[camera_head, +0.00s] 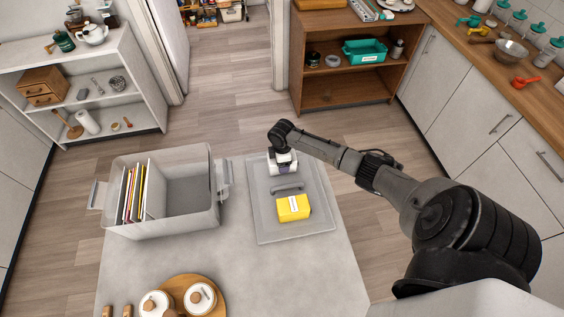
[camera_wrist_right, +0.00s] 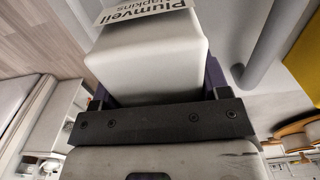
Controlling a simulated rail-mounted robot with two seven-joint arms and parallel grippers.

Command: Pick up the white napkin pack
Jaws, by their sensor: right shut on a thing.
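The white napkin pack (camera_wrist_right: 146,55) fills the upper middle of the right wrist view, with a dark-lettered label on its far face reading "Plumveil Napkins". My right gripper (camera_wrist_right: 156,90) is shut on it, with dark fingers at both sides of the pack. In the head view my right gripper (camera_head: 284,165) reaches down at the back part of a grey lid-like tray, and the pack is small and mostly hidden there. I cannot tell whether the pack touches the tray. My left gripper is not in view.
A yellow pack (camera_head: 293,208) lies on the grey tray (camera_head: 268,232), in front of its raised handle (camera_head: 288,188). A grey bin (camera_head: 172,229) with upright folders stands to the left. A round wooden board (camera_head: 219,300) with white jars is at the front.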

